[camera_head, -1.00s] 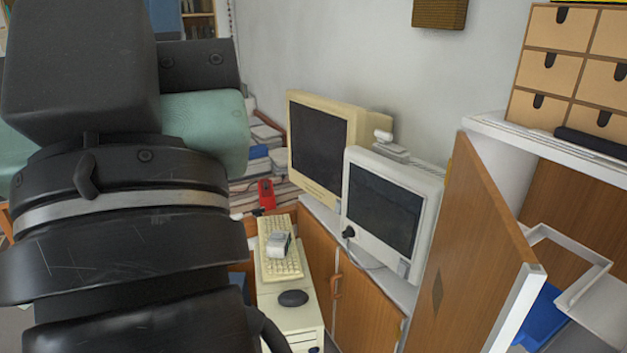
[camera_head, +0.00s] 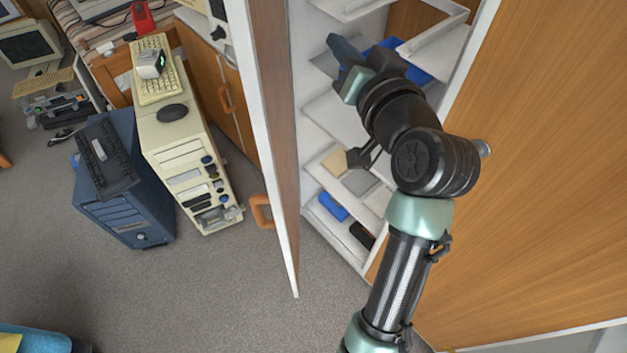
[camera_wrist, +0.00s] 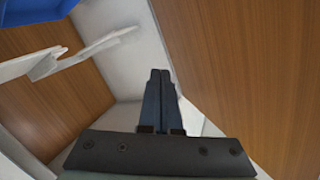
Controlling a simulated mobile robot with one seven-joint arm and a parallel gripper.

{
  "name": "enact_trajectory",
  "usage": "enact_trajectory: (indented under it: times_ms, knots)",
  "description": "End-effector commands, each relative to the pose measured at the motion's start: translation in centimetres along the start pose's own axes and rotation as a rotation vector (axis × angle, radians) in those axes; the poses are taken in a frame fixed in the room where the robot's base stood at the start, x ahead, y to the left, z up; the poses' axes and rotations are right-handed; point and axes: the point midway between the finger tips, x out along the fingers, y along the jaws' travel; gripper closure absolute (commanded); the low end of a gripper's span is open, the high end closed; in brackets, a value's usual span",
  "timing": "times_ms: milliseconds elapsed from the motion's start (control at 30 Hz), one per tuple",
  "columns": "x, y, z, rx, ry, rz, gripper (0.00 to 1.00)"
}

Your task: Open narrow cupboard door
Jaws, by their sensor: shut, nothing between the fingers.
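The narrow cupboard door (camera_head: 272,120) stands open in the head view, seen nearly edge-on, with an orange handle (camera_head: 260,212) on its left face. To its right, the cupboard's shelves (camera_head: 335,115) are exposed. My gripper (camera_head: 342,48) is in front of or inside the opening, right of the door and near the upper shelves. Its dark blue fingers (camera_wrist: 162,85) are together and empty in the wrist view. I cannot tell whether they touch anything.
A large wooden panel (camera_head: 550,150) fills the right. The shelves hold a white tray (camera_head: 435,35) and blue items. Left of the door stand a cream computer tower (camera_head: 185,165) and a blue tower (camera_head: 130,205). The grey carpet (camera_head: 200,290) is clear in front.

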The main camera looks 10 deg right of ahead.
Motion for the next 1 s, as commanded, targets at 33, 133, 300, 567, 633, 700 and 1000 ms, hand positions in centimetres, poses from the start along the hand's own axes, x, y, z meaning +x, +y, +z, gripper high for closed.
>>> enact_trajectory:
  times_ms: [33, 133, 300, 567, 633, 700, 1000]
  knots:
    - [0.2, 4.5, 6.5, 0.11, -0.099, 0.0, 1.0]
    - [-1.2, 10.0, 16.7, 0.357, -0.267, -0.051, 1.0]
    - [-6.1, 14.8, 28.9, 0.762, -0.39, -0.201, 1.0]
    - [-10.9, 16.5, 34.4, 1.047, -0.359, -0.367, 1.0]
    - [-11.0, 16.4, 34.5, 1.062, -0.355, -0.379, 1.0]
    - [-10.6, 16.1, 34.5, 1.064, -0.355, -0.382, 1.0]
    - [-5.5, 13.3, 35.0, 1.06, -0.358, -0.383, 1.0]
